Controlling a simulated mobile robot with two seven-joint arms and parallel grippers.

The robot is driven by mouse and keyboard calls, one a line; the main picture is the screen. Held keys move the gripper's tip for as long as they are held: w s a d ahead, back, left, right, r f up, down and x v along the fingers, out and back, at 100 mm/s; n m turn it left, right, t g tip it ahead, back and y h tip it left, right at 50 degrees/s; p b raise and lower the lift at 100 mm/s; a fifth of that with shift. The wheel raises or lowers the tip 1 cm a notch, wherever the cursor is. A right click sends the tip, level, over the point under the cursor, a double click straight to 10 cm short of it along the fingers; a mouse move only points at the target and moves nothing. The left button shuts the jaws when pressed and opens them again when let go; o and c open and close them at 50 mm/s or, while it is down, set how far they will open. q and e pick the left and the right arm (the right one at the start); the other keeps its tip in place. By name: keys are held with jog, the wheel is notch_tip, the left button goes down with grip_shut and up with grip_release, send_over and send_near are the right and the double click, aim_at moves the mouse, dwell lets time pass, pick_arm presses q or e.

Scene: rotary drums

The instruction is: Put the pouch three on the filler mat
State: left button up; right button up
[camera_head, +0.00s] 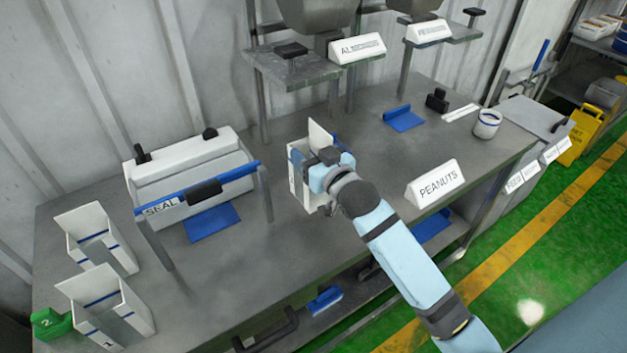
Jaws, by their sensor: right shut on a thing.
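My right gripper (326,170) is shut on a white open-topped pouch (298,188) with a blue line, above or at the middle of the grey table; whether its base touches the table is hard to tell. The gripper and wrist hide much of the pouch, and no number shows on it. A blue mat (403,119) lies bare at the back right of the table, beyond my gripper. Another blue mat (213,223) lies bare under the sealer's front bar. No label shows which is the filler mat. My left gripper is out of view.
The SEAL machine (190,165) stands at left. A PEANUTS sign (435,185) and a white cup (487,123) are at right.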

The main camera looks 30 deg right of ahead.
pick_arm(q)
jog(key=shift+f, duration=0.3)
pick_arm(e)
notch_tip(320, 180, down, 8)
jog(key=shift+r, duration=0.1)
jog(key=o, duration=1.3)
jog(key=shift+f, duration=0.2)
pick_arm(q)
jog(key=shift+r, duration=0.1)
pick_arm(e)
jog(key=shift+r, duration=0.15)
